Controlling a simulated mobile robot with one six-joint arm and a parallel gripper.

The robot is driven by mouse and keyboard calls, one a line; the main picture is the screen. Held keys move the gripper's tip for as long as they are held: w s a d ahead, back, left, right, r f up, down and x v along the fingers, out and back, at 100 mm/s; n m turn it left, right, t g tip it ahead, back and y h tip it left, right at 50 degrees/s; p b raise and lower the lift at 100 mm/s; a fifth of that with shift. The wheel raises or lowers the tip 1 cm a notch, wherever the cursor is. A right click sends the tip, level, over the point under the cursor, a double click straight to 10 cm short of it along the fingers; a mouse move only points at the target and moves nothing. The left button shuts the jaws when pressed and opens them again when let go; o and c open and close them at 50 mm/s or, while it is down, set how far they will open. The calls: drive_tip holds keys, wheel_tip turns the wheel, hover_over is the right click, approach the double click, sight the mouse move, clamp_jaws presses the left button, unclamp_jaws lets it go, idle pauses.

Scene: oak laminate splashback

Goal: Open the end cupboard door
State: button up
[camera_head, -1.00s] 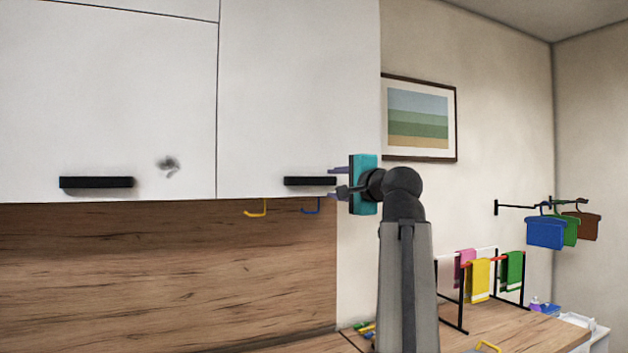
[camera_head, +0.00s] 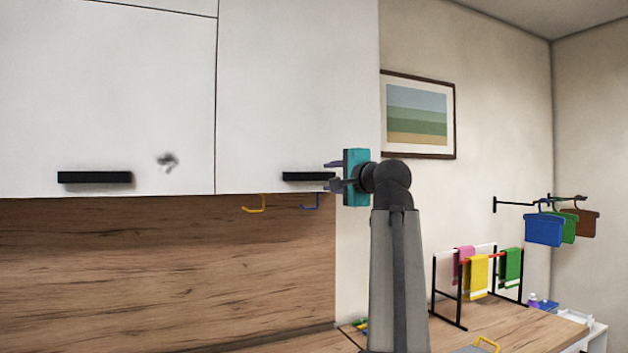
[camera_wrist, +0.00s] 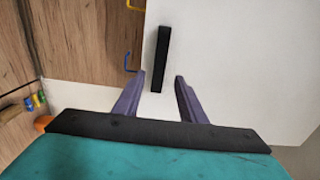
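The end cupboard door (camera_head: 290,90) is the white right-hand door of the wall cupboard in the head view, and it looks shut. Its black bar handle (camera_head: 302,177) lies level along its bottom edge. My gripper (camera_head: 325,175) is at the handle's right end, with one purple finger above it and one below. In the wrist view the white door (camera_wrist: 240,60) and the handle (camera_wrist: 162,55) show ahead. The open fingers (camera_wrist: 160,78) straddle the handle's near end, with gaps on both sides. The handle's far part extends beyond the fingertips.
Another white door (camera_head: 100,90) with a black handle (camera_head: 95,177) adjoins on the left. A yellow hook (camera_head: 255,207) and a blue hook (camera_head: 311,206) hang under the cupboard. A framed picture (camera_head: 418,114) hangs on the right wall. A towel rack (camera_head: 460,290) stands on the counter below.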

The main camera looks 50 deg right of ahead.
sight(311, 177)
drive_tip(key=p+x, duration=0.2)
drive_tip(key=x, duration=0.8)
drive_tip(key=shift+w, duration=0.2)
clamp_jaws()
drive_tip(key=shift+a, duration=0.1)
